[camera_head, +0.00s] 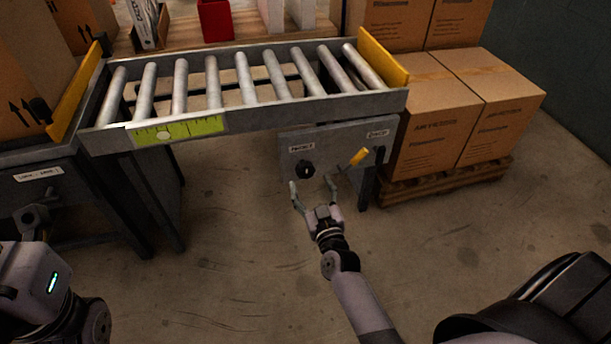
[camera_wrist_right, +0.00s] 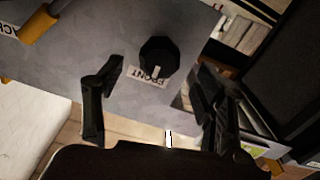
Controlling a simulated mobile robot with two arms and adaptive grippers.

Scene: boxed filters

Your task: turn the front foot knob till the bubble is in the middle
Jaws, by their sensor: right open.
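The front foot knob (camera_head: 305,169) is black and round, on a grey panel (camera_head: 340,140) under the roller conveyor, below a FRONT label. In the right wrist view the knob (camera_wrist_right: 159,56) has a pale pointer mark. My right gripper (camera_head: 311,190) is open, just below and in front of the knob; its fingers (camera_wrist_right: 155,95) are apart, with nothing between them. The yellow-green level (camera_head: 205,126) is on the conveyor's front rail. Its pale bubble (camera_head: 164,137) appears left of the middle marks. My left gripper is not seen; only part of that arm shows at lower left.
A yellow lever (camera_head: 358,157) sticks out of the panel right of the knob. Steel rollers (camera_head: 246,78) are above. Cartons (camera_head: 432,125) stand on a pallet at right, and a grey table (camera_head: 75,185) stands at left. The floor in front of the panel is clear.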

